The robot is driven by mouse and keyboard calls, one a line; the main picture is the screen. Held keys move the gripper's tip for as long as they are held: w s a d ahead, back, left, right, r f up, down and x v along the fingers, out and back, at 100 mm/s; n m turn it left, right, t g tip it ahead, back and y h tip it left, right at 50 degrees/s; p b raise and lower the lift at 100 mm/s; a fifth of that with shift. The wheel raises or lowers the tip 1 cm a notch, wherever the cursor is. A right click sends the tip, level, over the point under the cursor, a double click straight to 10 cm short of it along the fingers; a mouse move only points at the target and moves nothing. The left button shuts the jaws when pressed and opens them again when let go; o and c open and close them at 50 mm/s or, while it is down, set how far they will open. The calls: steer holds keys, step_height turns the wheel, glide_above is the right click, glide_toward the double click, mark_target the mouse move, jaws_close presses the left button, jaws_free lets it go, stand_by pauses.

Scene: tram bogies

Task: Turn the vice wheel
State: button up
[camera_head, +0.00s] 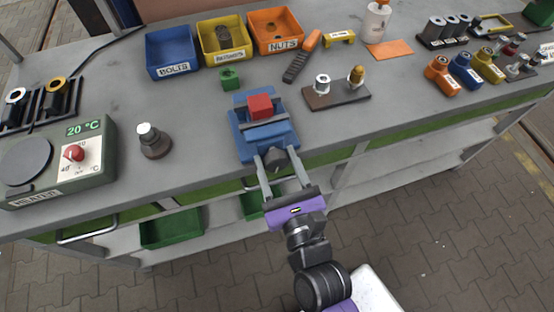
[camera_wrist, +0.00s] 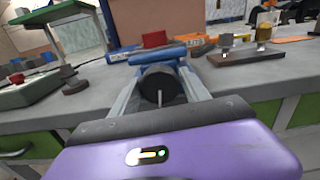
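The blue vice (camera_head: 251,141) stands at the bench's front edge with a red block (camera_head: 260,106) between its jaws. Its dark round wheel (camera_head: 277,160) faces me at the front; it also shows in the wrist view (camera_wrist: 160,83), with a thin pale handle pin pointing down. My gripper (camera_head: 276,156) is open, with one grey finger on each side of the wheel. In the wrist view the fingers (camera_wrist: 160,78) flank the wheel. Whether either finger touches it is not clear.
The bench edge lies below the vice.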

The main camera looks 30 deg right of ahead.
steer(key=c, duration=0.9)
steer(key=shift+n, duration=0.4)
steer(key=n+p, duration=0.1)
steer(key=n, duration=0.1)
steer(key=shift+r+n+p, duration=0.15)
steer(key=shift+n+p, duration=0.25)
steer(key=n+p, duration=0.2)
steer(key=n, duration=0.3)
steer(key=shift+a+n, duration=0.1)
steer(key=shift+n, duration=0.2)
steer(key=o, duration=1.4)
steer(key=shift+f, duration=0.2)
